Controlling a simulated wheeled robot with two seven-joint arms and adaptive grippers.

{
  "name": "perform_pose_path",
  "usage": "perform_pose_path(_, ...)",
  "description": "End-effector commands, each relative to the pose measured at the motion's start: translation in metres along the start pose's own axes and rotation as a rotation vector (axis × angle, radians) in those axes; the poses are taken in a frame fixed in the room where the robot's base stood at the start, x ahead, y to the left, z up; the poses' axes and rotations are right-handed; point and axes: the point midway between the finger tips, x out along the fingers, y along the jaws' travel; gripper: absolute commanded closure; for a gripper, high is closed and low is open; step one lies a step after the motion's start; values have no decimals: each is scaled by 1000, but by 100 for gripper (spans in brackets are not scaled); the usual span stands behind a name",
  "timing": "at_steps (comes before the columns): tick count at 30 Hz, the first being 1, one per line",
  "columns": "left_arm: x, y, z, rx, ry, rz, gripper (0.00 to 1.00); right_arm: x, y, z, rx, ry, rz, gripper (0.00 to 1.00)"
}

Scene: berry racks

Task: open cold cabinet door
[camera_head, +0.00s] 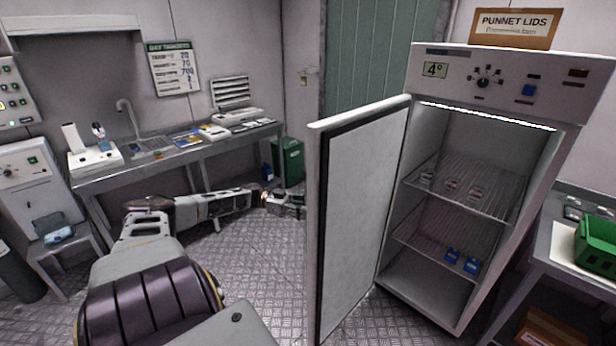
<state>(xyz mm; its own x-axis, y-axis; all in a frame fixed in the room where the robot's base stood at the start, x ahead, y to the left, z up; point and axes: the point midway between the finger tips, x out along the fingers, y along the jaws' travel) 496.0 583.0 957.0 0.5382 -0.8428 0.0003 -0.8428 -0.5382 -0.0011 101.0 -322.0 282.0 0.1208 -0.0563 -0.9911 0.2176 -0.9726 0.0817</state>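The cold cabinet (468,268) stands at the right, with a display reading 4° on its top panel. Its white door (362,200) is swung wide open, hinged on the cabinet's left side, and its inner face shows. The lit interior has wire shelves (465,190). My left gripper (295,203) is at the outer side of the door, near its free edge. Its fingertips are partly hidden behind the door, so I cannot tell whether they touch it or are open. My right gripper is not in view.
A steel bench (180,158) with a sink and tools runs along the left wall. A green bin (289,162) stands behind my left gripper. A table with a green crate (597,246) is at the right. A punnet lids box (514,28) sits atop the cabinet.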

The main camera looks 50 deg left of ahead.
Motion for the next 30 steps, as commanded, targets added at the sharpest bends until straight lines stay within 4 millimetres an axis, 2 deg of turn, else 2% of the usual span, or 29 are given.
perform_pose_path(8,-1,0,1,-1,-1,0,63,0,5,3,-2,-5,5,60)
perform_pose_path(13,-10,0,1,-1,-1,0,63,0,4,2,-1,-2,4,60)
perform_pose_path(30,-71,0,1,0,-1,-1,63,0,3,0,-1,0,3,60)
